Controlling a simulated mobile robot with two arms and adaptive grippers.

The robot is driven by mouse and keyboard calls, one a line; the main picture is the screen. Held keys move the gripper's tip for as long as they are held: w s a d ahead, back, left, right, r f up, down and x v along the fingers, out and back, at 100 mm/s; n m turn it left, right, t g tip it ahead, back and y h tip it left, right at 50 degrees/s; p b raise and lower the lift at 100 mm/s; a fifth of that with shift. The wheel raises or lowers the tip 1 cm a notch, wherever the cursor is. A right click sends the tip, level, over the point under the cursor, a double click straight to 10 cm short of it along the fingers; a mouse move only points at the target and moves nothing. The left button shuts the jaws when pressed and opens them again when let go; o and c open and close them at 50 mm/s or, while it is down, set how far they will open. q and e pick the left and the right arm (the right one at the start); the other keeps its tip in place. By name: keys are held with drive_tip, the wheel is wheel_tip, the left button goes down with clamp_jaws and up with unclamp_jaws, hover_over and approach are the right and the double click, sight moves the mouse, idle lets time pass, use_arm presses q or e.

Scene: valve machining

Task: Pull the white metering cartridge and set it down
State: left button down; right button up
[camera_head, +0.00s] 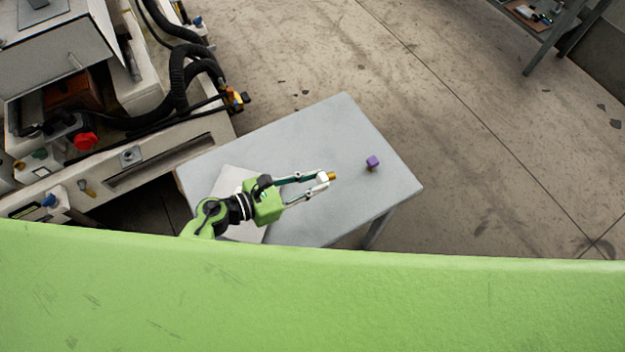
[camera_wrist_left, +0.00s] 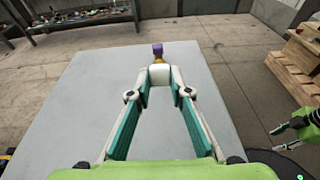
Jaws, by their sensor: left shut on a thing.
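My left gripper (camera_head: 322,180) is over the grey table and shut on the white metering cartridge (camera_head: 323,176). The cartridge's brass-coloured end (camera_head: 332,176) points away from the gripper. In the left wrist view the white cartridge (camera_wrist_left: 160,75) sits between the two fingertips (camera_wrist_left: 160,90). A purple cartridge (camera_head: 372,160) with a brass-coloured lower part stands apart on the table, beyond the fingertips; it also shows in the left wrist view (camera_wrist_left: 157,48). What looks like my right gripper (camera_wrist_left: 284,129) is at the right edge of the left wrist view; its jaws are unclear.
The grey table (camera_head: 340,120) has bare room around the purple cartridge. A pale flat panel (camera_head: 232,180) lies on it under my left arm. A machine (camera_head: 160,160) with black hoses stands at the left. Wooden crates (camera_wrist_left: 300,60) and a shelf (camera_wrist_left: 90,18) stand farther off.

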sight(311, 199)
use_arm(q)
drive_tip(key=shift+a+f+t, duration=0.2)
drive_tip(key=shift+f+t, duration=0.1)
drive_tip(key=shift+f, duration=0.05)
wheel_tip(311, 199, down, 4)
drive_tip(key=b, duration=0.3)
drive_tip(key=shift+f+b, duration=0.8)
drive_tip(key=shift+b, duration=0.1)
drive_tip(key=shift+f+b, duration=0.25)
drive_tip(key=shift+b, duration=0.1)
drive_tip(key=c, duration=1.8)
unclamp_jaws()
drive_tip(key=shift+s+a, duration=0.1)
drive_tip(key=v, duration=1.1)
drive_tip(key=shift+s+a+r, duration=0.2)
drive_tip(key=shift+a+r, duration=0.05)
drive_tip(key=shift+a, duration=0.05)
